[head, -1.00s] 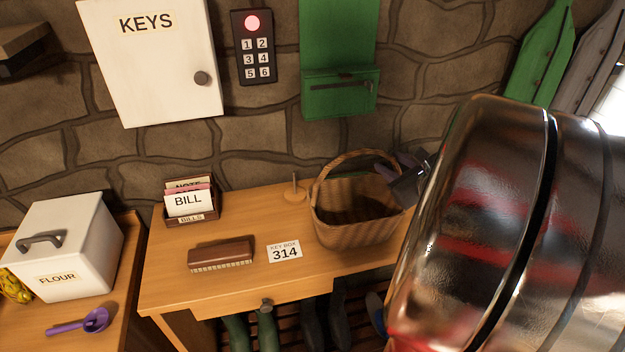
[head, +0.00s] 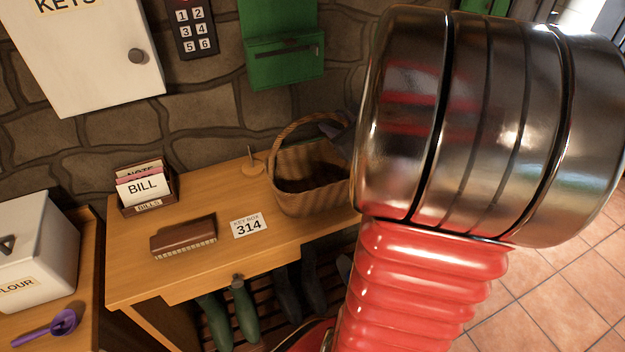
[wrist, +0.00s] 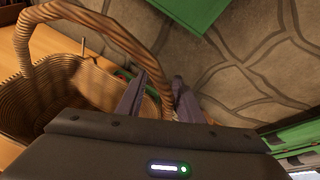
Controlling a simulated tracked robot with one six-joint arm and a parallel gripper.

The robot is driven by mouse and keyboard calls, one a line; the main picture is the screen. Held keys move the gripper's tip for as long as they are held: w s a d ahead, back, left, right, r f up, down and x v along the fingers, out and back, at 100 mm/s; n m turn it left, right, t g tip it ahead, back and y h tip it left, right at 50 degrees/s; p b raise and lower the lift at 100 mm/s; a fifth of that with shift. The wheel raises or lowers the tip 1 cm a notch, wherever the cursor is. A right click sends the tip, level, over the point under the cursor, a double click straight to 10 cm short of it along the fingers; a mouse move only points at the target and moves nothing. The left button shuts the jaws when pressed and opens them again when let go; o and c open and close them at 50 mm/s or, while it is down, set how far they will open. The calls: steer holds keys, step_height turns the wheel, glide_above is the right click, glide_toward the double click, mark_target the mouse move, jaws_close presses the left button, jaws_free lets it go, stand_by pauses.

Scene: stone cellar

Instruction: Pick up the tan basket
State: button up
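The tan wicker basket (head: 313,194) stands on the wooden table, its arched handle upright. In the wrist view the basket (wrist: 32,105) fills the left side, with its handle arching over. My gripper (wrist: 160,82) is at the basket's right side, where the handle meets the rim. Its two dark fingers are apart, with part of the wicker showing between them; I cannot tell whether they touch it. In the head view my arm hides most of the gripper and the basket's right edge.
The wooden table (head: 190,272) also holds a bill box (head: 147,190), a brown brush (head: 183,236), a 314 card (head: 249,226) and a small wooden spike stand (head: 252,166). A stone wall with a green hanging pocket (head: 284,60) is close behind. Boots stand below.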

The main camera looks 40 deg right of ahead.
steer(key=shift+c, duration=0.2)
jaws_close()
stand_by(0.4)
